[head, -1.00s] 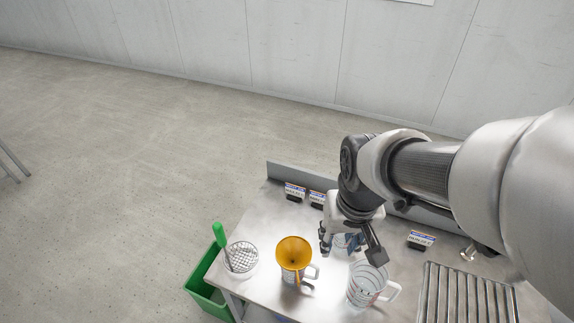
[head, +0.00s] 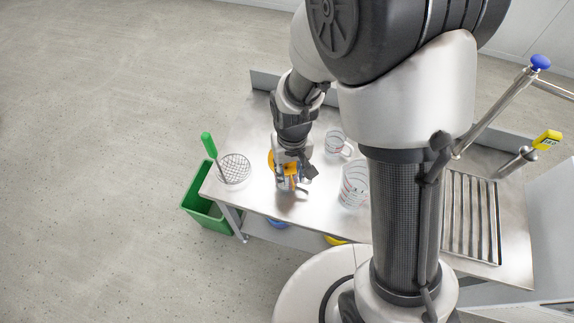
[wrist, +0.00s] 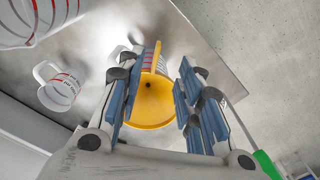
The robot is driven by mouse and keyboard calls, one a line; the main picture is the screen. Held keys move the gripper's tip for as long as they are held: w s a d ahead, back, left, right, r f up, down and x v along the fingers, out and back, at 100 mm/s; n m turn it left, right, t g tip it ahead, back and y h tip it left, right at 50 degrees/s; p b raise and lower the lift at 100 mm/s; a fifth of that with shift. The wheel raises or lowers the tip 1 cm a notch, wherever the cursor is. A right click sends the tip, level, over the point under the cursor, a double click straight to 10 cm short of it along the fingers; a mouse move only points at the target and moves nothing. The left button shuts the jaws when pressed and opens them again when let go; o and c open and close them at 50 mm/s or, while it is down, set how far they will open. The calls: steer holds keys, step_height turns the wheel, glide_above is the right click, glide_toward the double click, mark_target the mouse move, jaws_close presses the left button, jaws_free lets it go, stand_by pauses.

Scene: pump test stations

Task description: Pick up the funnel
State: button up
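The orange-yellow funnel (head: 290,169) sits on a clear measuring jug near the front left of the steel table and is largely hidden by my gripper in the head view. In the wrist view the funnel (wrist: 153,108) shows its round mouth and dark centre hole, with a narrow yellow tab above. My gripper (wrist: 168,82) is open, its blue-padded fingers on both sides of the funnel with a visible gap on the right. The left finger overlaps the funnel's edge; I cannot tell whether it touches. My gripper (head: 296,180) is low over the jug.
Two clear jugs stand to the right, one behind (head: 335,143) and one in front (head: 354,186). A slatted rack (head: 470,220) fills the right side of the steel table (head: 250,125).

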mark_target(292, 182)
steer(key=f+b, duration=0.1)
steer(key=f, duration=0.3)
steer(key=f+b, duration=0.1)
steer(key=f, duration=0.2)
steer(key=shift+d+b, duration=0.25)
steer(key=shift+b, duration=0.05)
steer(key=shift+r, duration=0.1)
steer(key=shift+c, duration=0.4)
jaws_close()
